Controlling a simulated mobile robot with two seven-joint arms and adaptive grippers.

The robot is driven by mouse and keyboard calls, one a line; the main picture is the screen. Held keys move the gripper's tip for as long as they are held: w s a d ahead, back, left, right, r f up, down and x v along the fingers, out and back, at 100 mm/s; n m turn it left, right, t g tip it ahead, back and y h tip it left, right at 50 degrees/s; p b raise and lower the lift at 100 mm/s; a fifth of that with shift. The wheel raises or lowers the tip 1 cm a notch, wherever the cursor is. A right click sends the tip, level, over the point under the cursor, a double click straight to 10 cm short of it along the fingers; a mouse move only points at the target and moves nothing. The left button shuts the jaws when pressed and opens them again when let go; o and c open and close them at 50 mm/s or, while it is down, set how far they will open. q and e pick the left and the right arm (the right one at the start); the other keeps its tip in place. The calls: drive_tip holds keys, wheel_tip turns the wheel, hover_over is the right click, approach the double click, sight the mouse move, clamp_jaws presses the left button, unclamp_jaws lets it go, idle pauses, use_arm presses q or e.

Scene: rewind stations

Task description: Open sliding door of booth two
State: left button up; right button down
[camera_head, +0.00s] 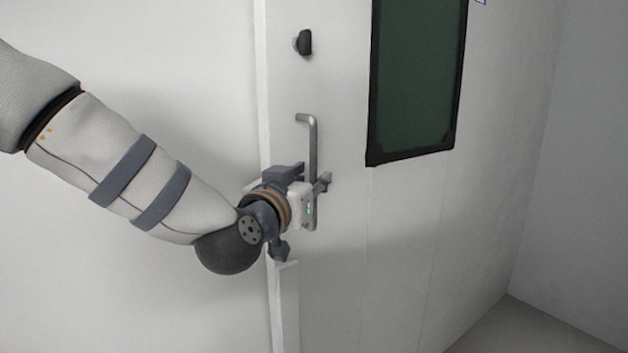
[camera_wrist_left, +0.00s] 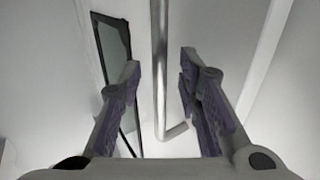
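The white sliding door (camera_head: 345,215) fills the middle of the head view, with a dark window (camera_head: 418,75) in its upper right. A grey vertical bar handle (camera_head: 312,145) is fixed near the door's left edge. My left gripper (camera_head: 318,190) is at the lower part of this handle. In the left wrist view, the handle (camera_wrist_left: 160,75) stands between the two spread fingers of my left gripper (camera_wrist_left: 158,90), with a gap on each side. Its bent lower end shows between the fingers. My right gripper is not in view.
A dark knob-like lock (camera_head: 304,42) sits on the door above the handle. A white frame edge (camera_head: 263,100) runs down left of the door. Plain white wall lies left and right, with grey floor (camera_head: 530,330) at lower right.

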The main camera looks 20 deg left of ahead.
use_arm(q)
drive_tip(key=shift+w, duration=0.95)
drive_tip(key=shift+r, duration=0.1)
clamp_jaws()
